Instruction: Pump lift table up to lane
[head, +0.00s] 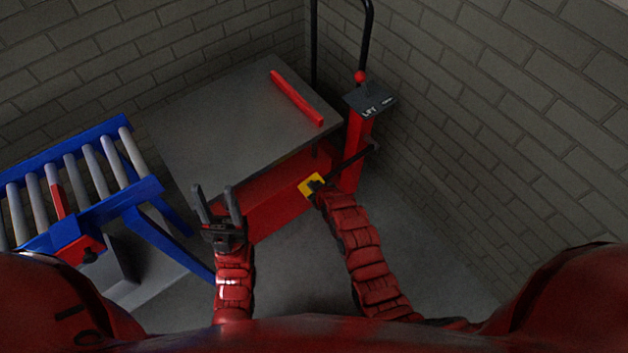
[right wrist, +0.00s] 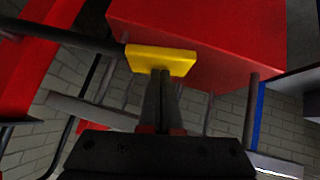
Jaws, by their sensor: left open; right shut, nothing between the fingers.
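The lift table has a grey top (head: 215,120) over a red body (head: 275,205), with a red bar (head: 297,97) along the top's far right side. A yellow pedal (head: 306,184) sits on a black lever (head: 350,160) at the table's right front; it also shows in the right wrist view (right wrist: 175,60). My right gripper (head: 317,188) is shut and empty, its fingertips (right wrist: 160,78) at the pedal's lower edge, seemingly touching it. My left gripper (head: 217,205) is open and empty in front of the table. The lane is a blue roller conveyor (head: 148,190) at left.
A red column (head: 355,150) with a dark "LIFT" plate (head: 370,99) and black handle (head: 367,35) stands right of the table. Brick walls (head: 480,110) close the back and right. Grey floor (head: 430,255) is clear at right.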

